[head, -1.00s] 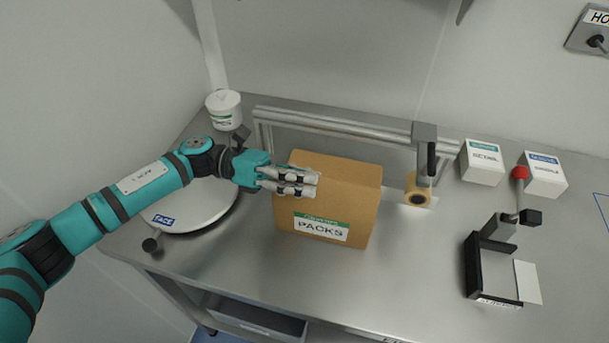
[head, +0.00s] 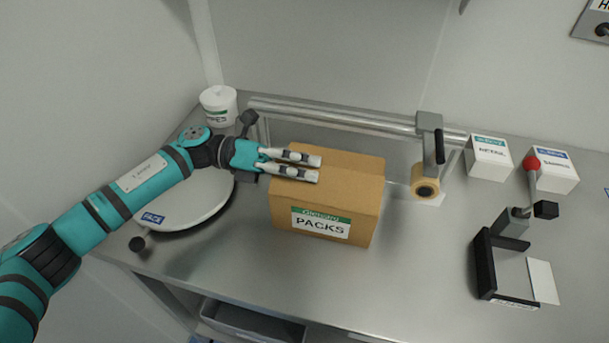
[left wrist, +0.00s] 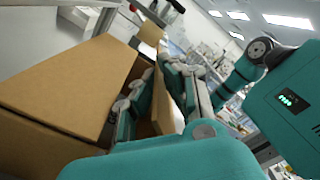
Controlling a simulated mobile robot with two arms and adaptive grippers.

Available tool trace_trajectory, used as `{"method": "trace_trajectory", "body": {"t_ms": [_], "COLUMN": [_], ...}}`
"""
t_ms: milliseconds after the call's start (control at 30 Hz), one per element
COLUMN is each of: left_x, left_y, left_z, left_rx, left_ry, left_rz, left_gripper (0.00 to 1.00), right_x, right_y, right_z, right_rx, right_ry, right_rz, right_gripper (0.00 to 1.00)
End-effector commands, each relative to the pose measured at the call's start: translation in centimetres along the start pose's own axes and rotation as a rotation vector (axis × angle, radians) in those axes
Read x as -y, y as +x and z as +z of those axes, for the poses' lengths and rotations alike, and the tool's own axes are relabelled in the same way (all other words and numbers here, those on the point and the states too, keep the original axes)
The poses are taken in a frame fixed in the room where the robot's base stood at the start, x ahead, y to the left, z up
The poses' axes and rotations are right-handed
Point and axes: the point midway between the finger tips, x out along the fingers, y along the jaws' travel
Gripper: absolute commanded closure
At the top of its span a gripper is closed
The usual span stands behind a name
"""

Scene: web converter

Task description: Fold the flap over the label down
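The brown cardboard box (head: 360,212) stands on the steel bench, its white and green PACKS label (head: 321,223) facing me. Its top panels (head: 345,172) show behind and above the label side; where the flap over the label ends is hard to tell. My left gripper (head: 319,169) is at the box's top left, fingers pointing right and parted. In the left wrist view, a large brown panel (left wrist: 75,85) lies left of the fingers and a narrower one (left wrist: 162,105) shows between them. Contact cannot be told. My right gripper is out of view.
A tape roll (head: 425,187) hangs from a metal rail frame (head: 340,122) behind the box. A round white scale (head: 185,205) and tub (head: 220,105) are left. White cartons (head: 488,157) and a black lever device (head: 485,265) are right. Bench in front is clear.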

Motion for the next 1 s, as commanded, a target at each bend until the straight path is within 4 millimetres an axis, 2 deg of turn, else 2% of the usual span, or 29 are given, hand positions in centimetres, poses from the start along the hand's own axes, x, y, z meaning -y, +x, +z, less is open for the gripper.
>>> {"method": "trace_trajectory", "body": {"t_ms": [367,400,567,867,1000], "left_x": [-0.2,-0.2,-0.2,-0.2,-0.3], "left_y": [0.0,0.0,0.0,-0.3,-2.1], "left_z": [0.0,0.0,0.0,0.0,0.1], "left_rx": [-0.001,-0.001,-0.001,0.0,0.003], "left_ry": [-0.031,-0.031,-0.031,-0.03,-0.031], "left_rz": [0.001,0.001,0.001,0.002,0.005], "left_gripper": [1.0,0.92,0.73,0.73,0.73], "right_x": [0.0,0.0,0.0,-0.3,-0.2], "right_y": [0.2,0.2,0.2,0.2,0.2], "right_z": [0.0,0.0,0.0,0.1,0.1], "right_rx": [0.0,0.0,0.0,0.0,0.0], "right_ry": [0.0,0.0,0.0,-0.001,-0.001], "right_rz": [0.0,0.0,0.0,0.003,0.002], "right_gripper": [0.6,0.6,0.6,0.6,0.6]}}
